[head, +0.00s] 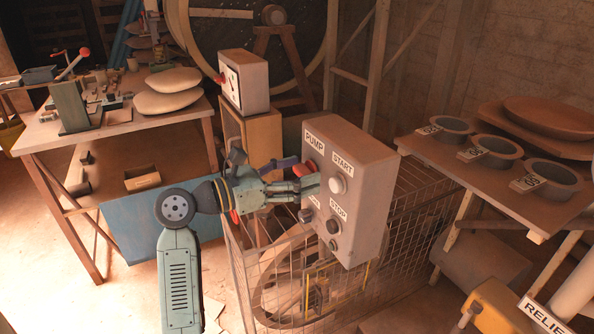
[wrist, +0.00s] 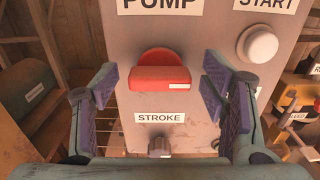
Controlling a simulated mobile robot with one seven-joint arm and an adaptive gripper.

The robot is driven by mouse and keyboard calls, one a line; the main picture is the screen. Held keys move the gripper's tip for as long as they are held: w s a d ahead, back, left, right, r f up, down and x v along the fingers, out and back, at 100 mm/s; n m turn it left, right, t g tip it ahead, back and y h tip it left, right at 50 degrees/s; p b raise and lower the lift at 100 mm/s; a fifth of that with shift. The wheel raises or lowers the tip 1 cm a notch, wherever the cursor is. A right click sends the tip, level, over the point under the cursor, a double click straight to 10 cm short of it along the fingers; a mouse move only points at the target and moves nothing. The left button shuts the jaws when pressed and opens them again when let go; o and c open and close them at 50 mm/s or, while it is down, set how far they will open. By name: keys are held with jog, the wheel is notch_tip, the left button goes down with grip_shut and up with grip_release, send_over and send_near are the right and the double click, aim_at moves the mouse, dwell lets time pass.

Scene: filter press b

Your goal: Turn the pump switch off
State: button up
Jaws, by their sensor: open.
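The pump switch (wrist: 160,75) is a red knob under the PUMP label on the grey control box (head: 345,190). Its bar lies level in the wrist view, with a white mark at its right end. In the head view the red switch (head: 306,168) is partly hidden by my fingers. My gripper (head: 312,182) is at the face of the box. In the wrist view its fingers are open, one on each side of the knob, with a visible gap on both sides. I cannot tell how deep the fingertips reach.
A white START button (wrist: 258,45) is close to the right finger. A STROKE label (wrist: 160,117) and a dark knob (wrist: 159,146) are below the switch. A dark STOP button (head: 333,226) is lower right on the box. A wire cage (head: 400,235) stands below and behind.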

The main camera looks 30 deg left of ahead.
jog(key=shift+c, duration=0.2)
jog(key=c, duration=1.1)
jog(key=n+b, duration=0.2)
jog(key=n, duration=0.1)
jog(key=shift+a+f+n, duration=0.1)
jog(key=shift+n, duration=0.3)
jog(key=n, duration=0.4)
jog(key=shift+a+n+b, duration=0.1)
jog(key=shift+n+b, duration=0.2)
jog(key=shift+b, duration=0.1)
jog(key=n, duration=0.5)
jog(key=shift+w+p, duration=0.1)
jog(key=shift+p, duration=0.3)
jog(key=shift+n+p, duration=0.7)
jog(key=shift+n, duration=1.6)
